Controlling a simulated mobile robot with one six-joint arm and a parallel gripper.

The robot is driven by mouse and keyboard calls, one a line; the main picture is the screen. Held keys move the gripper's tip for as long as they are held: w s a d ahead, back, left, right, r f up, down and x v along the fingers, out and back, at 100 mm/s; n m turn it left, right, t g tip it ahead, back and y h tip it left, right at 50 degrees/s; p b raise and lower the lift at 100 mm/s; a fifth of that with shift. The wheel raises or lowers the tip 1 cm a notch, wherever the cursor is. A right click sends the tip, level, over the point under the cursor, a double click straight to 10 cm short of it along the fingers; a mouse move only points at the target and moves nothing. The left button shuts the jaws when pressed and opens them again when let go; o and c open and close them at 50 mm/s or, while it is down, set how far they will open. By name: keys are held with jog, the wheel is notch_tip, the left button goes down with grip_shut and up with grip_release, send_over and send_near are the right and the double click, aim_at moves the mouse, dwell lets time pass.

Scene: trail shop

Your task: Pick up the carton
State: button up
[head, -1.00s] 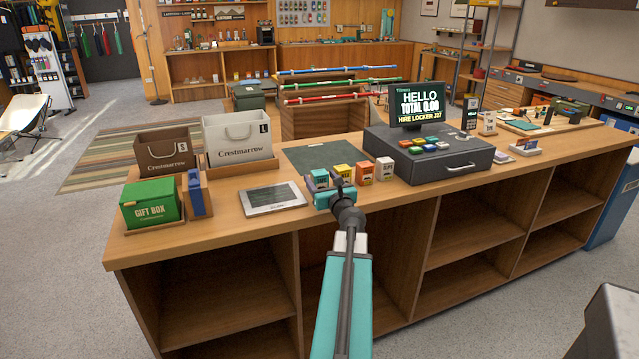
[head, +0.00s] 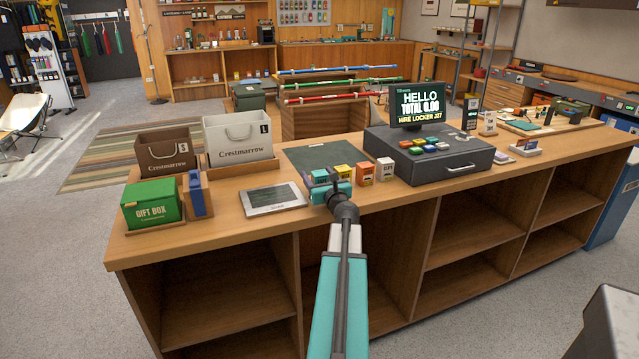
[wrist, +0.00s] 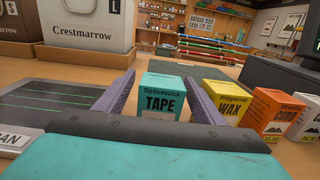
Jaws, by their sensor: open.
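Several small cartons stand in a row on the wooden counter. In the wrist view the teal carton marked TAPE (wrist: 163,92) stands upright between the two fingers of my open gripper (wrist: 156,93), with a gap beside it. The yellow carton marked WAX (wrist: 229,101) is just right of the right finger. An orange carton marked CORD (wrist: 282,117) stands further right. In the head view my gripper (head: 331,180) is at the counter's front edge and partly hides the teal carton. The orange carton (head: 364,173) and a white carton (head: 384,168) stand to its right.
A tablet (head: 273,199) lies left of my gripper, and a dark mat (head: 320,156) lies behind the cartons. The till (head: 428,153) stands to the right. Paper bags (head: 238,142) and a green gift box (head: 151,203) stand at the left.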

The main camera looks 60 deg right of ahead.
jog(key=shift+x, duration=1)
jog(key=c, duration=1.2)
jog(key=shift+r, duration=0.15)
jog(key=shift+r, duration=0.5)
notch_tip(320, 180, up, 3)
jog(key=shift+s+f+p, duration=0.1)
jog(key=shift+f+p, duration=0.05)
jog(key=shift+p, duration=0.2)
jog(key=s+a, duration=0.2)
jog(key=s, duration=0.5)
jog(key=s+a+r+b, duration=0.1)
jog(key=s+a, duration=0.2)
jog(key=s, duration=0.5)
jog(key=shift+a, duration=0.3)
